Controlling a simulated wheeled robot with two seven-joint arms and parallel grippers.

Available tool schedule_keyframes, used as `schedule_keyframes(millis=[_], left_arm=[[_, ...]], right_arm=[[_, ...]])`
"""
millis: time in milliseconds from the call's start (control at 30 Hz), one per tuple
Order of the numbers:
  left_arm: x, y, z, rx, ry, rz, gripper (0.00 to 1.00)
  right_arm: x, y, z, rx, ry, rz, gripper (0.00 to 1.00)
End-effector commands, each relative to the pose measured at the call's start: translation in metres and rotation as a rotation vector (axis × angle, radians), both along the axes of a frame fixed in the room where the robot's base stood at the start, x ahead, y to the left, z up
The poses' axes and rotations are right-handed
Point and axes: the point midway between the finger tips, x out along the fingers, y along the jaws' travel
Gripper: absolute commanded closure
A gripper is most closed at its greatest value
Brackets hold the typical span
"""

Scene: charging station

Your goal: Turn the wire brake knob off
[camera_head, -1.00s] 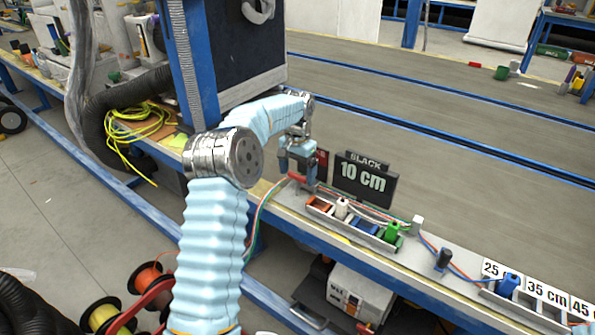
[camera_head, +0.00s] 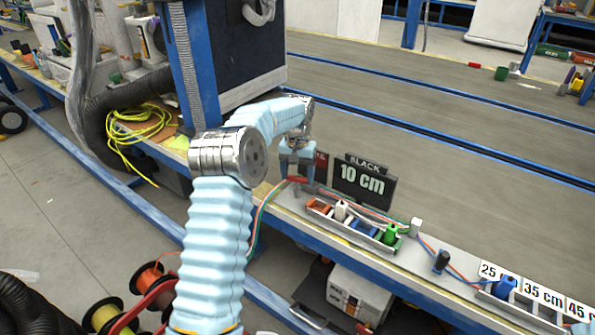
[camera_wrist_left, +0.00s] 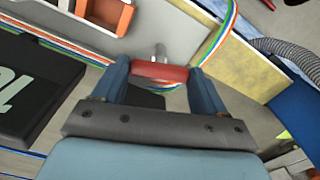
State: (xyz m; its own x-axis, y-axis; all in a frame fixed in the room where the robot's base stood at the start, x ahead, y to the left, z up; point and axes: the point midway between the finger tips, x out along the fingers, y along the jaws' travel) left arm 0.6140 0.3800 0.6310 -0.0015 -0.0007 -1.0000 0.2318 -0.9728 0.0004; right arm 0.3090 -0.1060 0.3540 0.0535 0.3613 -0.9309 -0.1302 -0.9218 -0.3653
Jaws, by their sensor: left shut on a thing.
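The wire brake knob is a red bar-shaped handle (camera_head: 298,180) on the bench at the left end of the wire strip. It also shows in the left wrist view (camera_wrist_left: 160,71), on a short metal stem. My left gripper (camera_wrist_left: 159,76) has one finger at each end of the red handle and is shut on it. In the head view my left gripper (camera_head: 296,174) reaches down over the handle, which is partly hidden. My right gripper is not in view.
Coloured wires run along the bench beside the handle. A black "10 cm" sign (camera_head: 362,181) stands just right of my gripper. A tray with orange, white, blue and green holders (camera_head: 372,238) is in front. A blue post (camera_head: 189,65) rises behind my arm.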

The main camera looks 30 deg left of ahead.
Motion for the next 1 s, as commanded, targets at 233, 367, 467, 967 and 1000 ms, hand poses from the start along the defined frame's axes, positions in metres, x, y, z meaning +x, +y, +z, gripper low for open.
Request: schedule_keyframes(millis=[233, 367, 467, 967, 1000], left_arm=[[0.0008, -0.0001, 0.0015, 0.001, -0.004, 0.232, 0.58], [0.0008, 0.0, 0.0012, 0.001, -0.004, 0.356, 0.58], [0.0009, 0.0002, 0.001, 0.003, -0.003, 0.45, 0.58], [0.0012, 0.0005, 0.0011, 0.002, -0.005, 0.92, 0.58], [0.0012, 0.0007, 0.0011, 0.002, -0.005, 0.953, 0.58]], right_arm=[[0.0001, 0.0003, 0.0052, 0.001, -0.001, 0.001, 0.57], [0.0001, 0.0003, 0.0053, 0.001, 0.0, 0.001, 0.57], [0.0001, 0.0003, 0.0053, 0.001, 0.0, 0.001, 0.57], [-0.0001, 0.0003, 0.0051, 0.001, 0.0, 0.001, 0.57], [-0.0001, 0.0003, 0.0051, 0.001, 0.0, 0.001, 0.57]])
